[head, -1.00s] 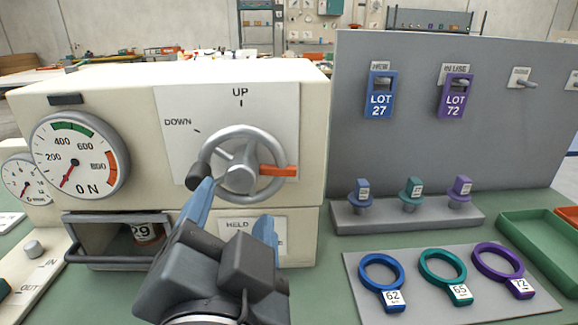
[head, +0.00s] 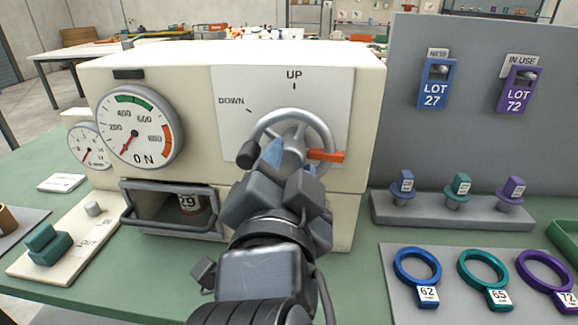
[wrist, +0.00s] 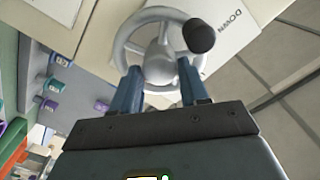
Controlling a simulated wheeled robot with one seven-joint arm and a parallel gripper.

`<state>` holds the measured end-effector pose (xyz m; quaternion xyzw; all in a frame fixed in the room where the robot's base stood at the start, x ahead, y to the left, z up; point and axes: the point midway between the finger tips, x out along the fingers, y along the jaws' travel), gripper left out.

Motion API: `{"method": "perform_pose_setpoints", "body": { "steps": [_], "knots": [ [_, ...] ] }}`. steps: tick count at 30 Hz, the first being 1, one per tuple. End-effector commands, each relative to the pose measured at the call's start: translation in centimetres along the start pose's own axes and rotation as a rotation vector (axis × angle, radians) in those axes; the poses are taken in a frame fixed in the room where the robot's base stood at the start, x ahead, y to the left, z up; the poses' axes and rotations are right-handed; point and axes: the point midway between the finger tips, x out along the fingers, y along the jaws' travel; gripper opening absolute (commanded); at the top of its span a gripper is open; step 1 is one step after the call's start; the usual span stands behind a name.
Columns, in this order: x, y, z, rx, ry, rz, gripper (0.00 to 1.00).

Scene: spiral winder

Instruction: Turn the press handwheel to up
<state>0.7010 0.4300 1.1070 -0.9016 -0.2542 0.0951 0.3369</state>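The press handwheel (head: 296,113) is a grey ring with a hub, a dark knob (head: 247,155) at its left and an orange pointer (head: 326,155) at its right. The pointer aims right, away from the printed UP (head: 294,75) above the wheel and DOWN (head: 231,100) at upper left. My gripper (head: 288,152) is in front of the wheel and hides its lower part. In the wrist view the two blue fingers of my gripper (wrist: 159,72) are apart, one on each side of the hub (wrist: 160,62). I cannot tell whether they touch it.
A gauge (head: 140,128) with its needle low is left of the wheel. Below it is an open drawer (head: 150,222) with a canister (head: 191,203). To the right are lot tags (head: 437,85), a peg rack (head: 430,212) and several coloured rings (head: 415,252) on a mat.

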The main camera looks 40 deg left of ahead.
Motion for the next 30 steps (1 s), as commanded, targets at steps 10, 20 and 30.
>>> {"method": "perform_pose_setpoints", "body": {
  "steps": [10, 20, 30],
  "knots": [
    [-0.02, 0.01, 0.01, 0.0, 0.0, 0.0, 0.1],
    [-0.02, -0.01, -0.02, -0.047, -0.001, 0.001, 0.1],
    [0.02, -0.07, -0.15, -0.281, 0.0, 0.002, 0.1]
  ]
}}
